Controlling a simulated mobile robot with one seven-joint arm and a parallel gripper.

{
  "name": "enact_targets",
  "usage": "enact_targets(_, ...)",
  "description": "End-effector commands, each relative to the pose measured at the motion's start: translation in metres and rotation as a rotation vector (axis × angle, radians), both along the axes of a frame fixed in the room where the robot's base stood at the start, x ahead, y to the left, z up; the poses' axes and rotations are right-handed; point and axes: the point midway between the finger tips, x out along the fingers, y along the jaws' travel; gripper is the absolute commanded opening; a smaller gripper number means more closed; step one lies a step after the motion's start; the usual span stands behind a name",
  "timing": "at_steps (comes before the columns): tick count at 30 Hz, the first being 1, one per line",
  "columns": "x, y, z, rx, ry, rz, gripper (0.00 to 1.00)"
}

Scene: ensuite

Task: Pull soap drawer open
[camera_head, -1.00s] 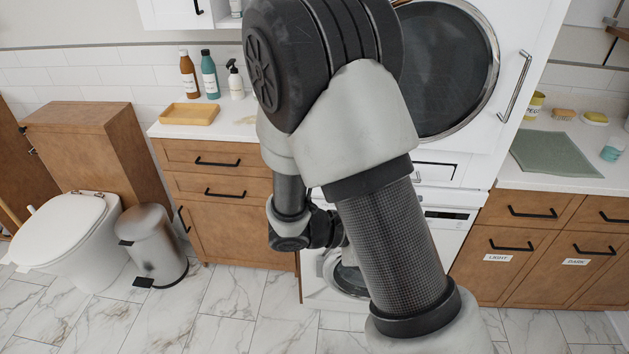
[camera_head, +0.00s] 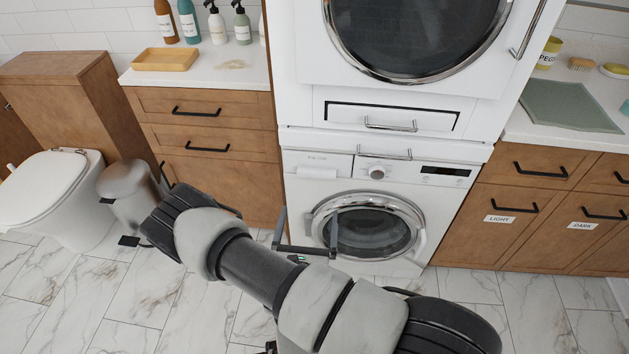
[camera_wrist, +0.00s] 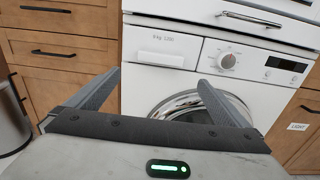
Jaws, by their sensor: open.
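The white washing machine (camera_head: 300,200) stands under the dryer, with its round glass door closed. Its soap drawer (camera_head: 318,168) is the small white panel at the upper left of the front and looks shut. In the wrist view, the soap drawer (camera_wrist: 160,50) shows small print and a pale grip along its lower part, just beyond and above my fingertips. My gripper (camera_head: 308,211) is open and empty in front of the machine, below the drawer. In the wrist view, my gripper (camera_wrist: 160,76) has its two fingers spread wide, apart from the drawer.
A dial (camera_head: 377,172) sits right of the soap drawer. Metal handles (camera_head: 390,125) and (camera_head: 385,154) project above it. Wooden cabinets (camera_head: 215,180) flank the machine on both sides. A metal bin (camera_head: 128,190) and toilet (camera_head: 50,190) stand left. Marble floor is clear in front.

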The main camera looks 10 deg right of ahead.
Motion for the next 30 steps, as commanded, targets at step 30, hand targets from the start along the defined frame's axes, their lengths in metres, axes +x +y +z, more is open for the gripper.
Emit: enact_targets(30, 0.138, -0.046, 0.001, 0.000, -0.001, -0.004, 1.00)
